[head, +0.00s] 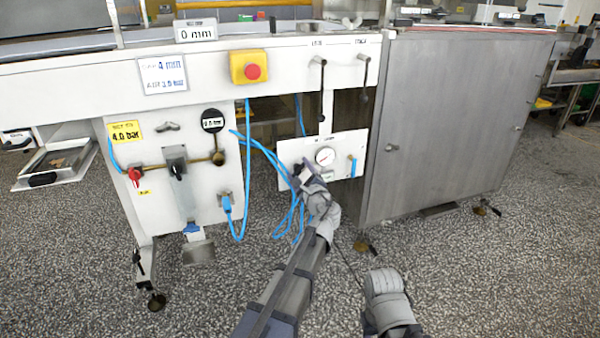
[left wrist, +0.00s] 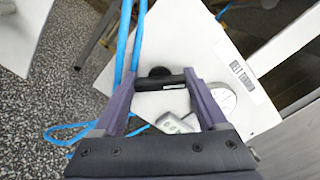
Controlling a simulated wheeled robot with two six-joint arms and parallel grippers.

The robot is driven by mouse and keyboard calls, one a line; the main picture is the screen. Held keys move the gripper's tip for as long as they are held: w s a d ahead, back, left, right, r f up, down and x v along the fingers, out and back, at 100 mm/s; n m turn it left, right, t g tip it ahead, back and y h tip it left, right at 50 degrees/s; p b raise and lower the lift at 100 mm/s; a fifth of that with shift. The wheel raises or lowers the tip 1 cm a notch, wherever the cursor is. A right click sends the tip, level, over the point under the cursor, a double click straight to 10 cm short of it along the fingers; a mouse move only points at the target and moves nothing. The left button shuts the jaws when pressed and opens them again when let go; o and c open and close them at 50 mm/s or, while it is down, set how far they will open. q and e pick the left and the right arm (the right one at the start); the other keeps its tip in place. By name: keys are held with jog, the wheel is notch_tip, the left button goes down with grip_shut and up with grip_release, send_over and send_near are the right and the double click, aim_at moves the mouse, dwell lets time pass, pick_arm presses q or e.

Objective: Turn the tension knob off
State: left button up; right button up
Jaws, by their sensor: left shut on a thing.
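My left gripper (head: 300,170) is at the left part of a small white panel (head: 345,150) under the machine's bench. In the left wrist view, the left gripper (left wrist: 160,82) has its two purple fingers on either side of a black bar-shaped knob (left wrist: 165,85), shut on its ends. A dark round part shows just behind the bar. In the head view the gripper mostly hides the knob. I cannot read the knob's marking or setting. My right gripper is out of view; only a grey part of my right arm shows low in the head view.
A round gauge (head: 324,156) and a blue-handled valve (head: 352,164) sit on the panel, right of my gripper. Blue hoses (head: 262,150) hang close on its left. A red stop button (head: 253,71) and two black levers are above. A grey cabinet (head: 450,120) stands right.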

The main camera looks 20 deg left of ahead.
pick_arm(q)
jog(key=n, duration=0.4)
jog(key=shift+n, duration=0.3)
jog(key=shift+f+n, duration=0.1)
jog(key=shift+n, duration=1.6)
jog(key=shift+s+n, duration=0.1)
jog(key=shift+n, duration=0.2)
jog(key=o, duration=1.3)
jog(key=v, duration=0.7)
jog(key=shift+s+d, duration=0.2)
jog(key=shift+s, duration=0.1)
